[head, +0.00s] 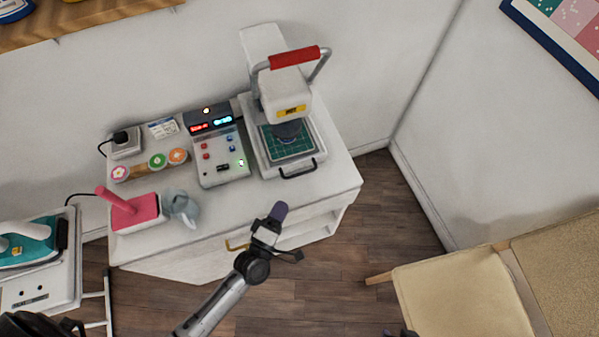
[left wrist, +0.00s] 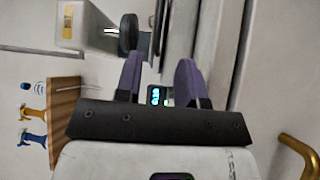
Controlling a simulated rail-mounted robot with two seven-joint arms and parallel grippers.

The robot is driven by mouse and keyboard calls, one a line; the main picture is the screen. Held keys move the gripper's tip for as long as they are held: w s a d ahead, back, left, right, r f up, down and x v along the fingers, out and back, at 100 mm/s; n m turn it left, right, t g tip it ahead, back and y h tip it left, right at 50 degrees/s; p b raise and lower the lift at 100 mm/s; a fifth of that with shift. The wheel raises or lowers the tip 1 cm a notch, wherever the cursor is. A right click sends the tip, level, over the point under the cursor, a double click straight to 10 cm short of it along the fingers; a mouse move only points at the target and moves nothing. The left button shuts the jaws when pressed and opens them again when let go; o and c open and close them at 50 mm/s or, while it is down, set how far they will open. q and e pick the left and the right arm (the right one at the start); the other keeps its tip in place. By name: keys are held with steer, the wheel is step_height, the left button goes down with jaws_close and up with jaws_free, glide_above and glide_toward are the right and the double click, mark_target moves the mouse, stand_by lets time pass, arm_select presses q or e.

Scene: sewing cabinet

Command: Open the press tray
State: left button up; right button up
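The white heat press (head: 277,90) with a red-gripped lever (head: 295,57) stands at the right end of the cabinet top. Its press tray (head: 265,158) holds a green gridded mat (head: 292,146), partly under the round dark press head. A black bar handle (head: 300,170) is on the tray's front. My left gripper (head: 278,211) is in front of the cabinet's front edge, apart from the tray handle. In the left wrist view its two purple fingers (left wrist: 160,72) stand apart with nothing held between them. My right gripper is not clearly visible.
A control box (head: 220,155) with lit displays stands left of the press. A grey-blue pitcher (head: 182,207) and pink block (head: 136,216) stand farther left. A brass drawer handle (head: 236,246) is on the cabinet front. A tan chair (head: 455,295) stands at lower right.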

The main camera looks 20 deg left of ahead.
mark_target(299, 174)
arm_select(q)
steer(key=w, duration=0.4)
steer(key=w+r, duration=0.1)
steer(key=w, duration=0.6)
steer(key=shift+w+d+r, duration=0.25)
steer(key=shift+w+d, duration=0.05)
jaws_close()
